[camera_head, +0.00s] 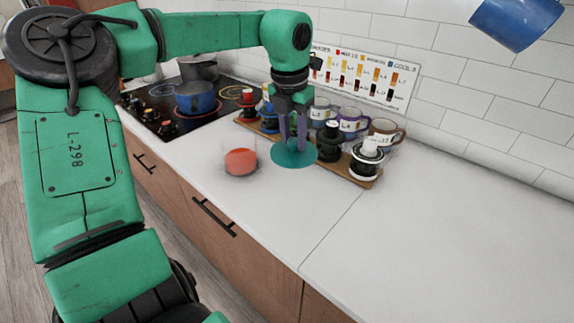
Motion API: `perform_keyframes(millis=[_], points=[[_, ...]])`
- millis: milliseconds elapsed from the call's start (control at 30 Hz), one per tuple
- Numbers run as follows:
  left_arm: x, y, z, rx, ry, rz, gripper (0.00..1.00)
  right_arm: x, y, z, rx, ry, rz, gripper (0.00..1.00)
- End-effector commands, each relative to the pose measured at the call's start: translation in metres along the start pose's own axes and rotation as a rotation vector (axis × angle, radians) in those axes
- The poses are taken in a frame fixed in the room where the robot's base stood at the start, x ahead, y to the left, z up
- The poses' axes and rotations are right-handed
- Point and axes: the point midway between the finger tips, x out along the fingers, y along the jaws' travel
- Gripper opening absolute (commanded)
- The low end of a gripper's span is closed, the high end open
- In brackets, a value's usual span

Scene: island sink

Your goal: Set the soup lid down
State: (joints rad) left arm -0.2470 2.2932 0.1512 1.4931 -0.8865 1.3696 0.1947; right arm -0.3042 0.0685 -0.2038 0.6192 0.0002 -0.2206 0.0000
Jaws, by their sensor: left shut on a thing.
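The soup lid is a flat teal disc (294,155) near the middle of the view. My left gripper (293,138) points down over it and is shut on it by the top; the fingers hide the grip. The lid appears at or a little above the white counter; I cannot tell if it touches. A round orange-red pot or bowl (240,162) stands on the counter left of the lid. My right gripper is not in view.
A wooden tray (362,181) with mugs and small jars stands behind the lid, very near it. A black stovetop (225,112) holds a blue pot (196,99). The white counter (430,250) at the right is clear.

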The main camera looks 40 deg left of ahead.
Motion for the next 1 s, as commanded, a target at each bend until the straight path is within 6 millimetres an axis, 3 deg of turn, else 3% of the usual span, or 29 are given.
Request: perform_keyframes(millis=[133,467,867,900,967,1000], points=[[0.044,-0.001,-0.006,0.001,0.005,-0.002,0.0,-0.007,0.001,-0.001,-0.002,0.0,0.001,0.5],[0.103,0.0,-0.013,0.001,0.005,0.0,0.0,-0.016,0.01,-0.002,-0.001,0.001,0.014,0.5],[0.113,0.0,-0.014,0.001,0.0,0.0,0.0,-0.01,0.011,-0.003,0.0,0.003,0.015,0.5],[0.112,0.0,-0.013,0.001,0.0,0.0,0.49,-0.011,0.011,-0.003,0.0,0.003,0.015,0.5],[0.111,0.0,-0.013,0.001,0.0,0.0,0.67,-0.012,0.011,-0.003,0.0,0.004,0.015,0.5],[0.111,0.0,-0.013,0.001,0.0,0.0,0.67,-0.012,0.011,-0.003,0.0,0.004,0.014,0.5]])
